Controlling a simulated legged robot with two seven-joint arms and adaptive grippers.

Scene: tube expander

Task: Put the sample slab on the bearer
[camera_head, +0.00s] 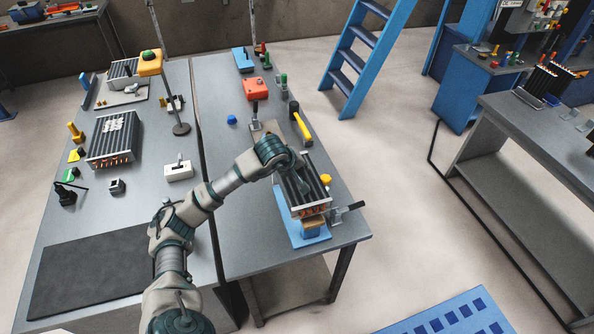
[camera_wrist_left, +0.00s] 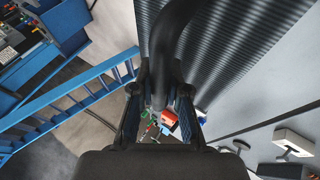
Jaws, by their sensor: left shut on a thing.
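The sample slab (camera_head: 311,196), a dark finned block with copper tube ends at its near side, is at the near end of the middle table. The blue bearer (camera_head: 304,240) is under it, with a wooden block (camera_head: 312,224) at the near end. I cannot tell whether the slab touches the bearer. My left gripper (camera_head: 303,184) is at the top of the slab, shut on it. In the left wrist view, a dark curved bar (camera_wrist_left: 168,45) runs between the fingers (camera_wrist_left: 163,105), before the ribbed slab (camera_wrist_left: 225,60). My right gripper is not in view.
A grey clamp (camera_head: 345,213) and yellow knob (camera_head: 326,180) are beside the slab. A yellow-headed hammer (camera_head: 300,124) and red box (camera_head: 257,88) lie farther back. Another finned block (camera_head: 112,138) lies on the left table. A blue ladder (camera_head: 355,65) stands behind.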

